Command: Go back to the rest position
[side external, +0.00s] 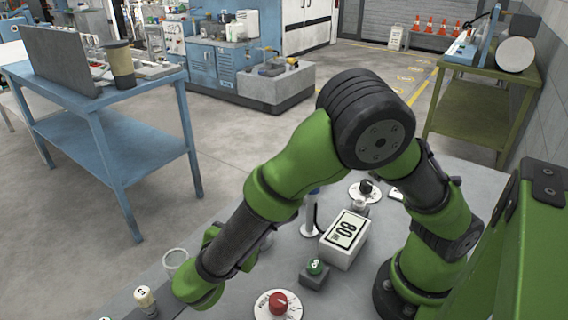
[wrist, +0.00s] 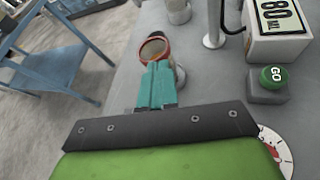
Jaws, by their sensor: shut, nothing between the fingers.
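My gripper (wrist: 160,68) shows in the wrist view as two teal fingers closed together, with nothing between them. The fingertips are just below a round cup with an orange-red rim (wrist: 142,57) in the picture; I cannot tell whether they touch it. In the side external view my arm bends down toward the grey table, and its fingers are not clearly visible.
A white box reading 80 (side external: 335,253) and a green GO button (side external: 315,266) stand on the table. A red-knobbed dial (side external: 278,302) is at the front, a black-knobbed dial (side external: 366,188) behind. A pale ring (side external: 166,262) lies left. A blue bench (side external: 110,92) stands beyond.

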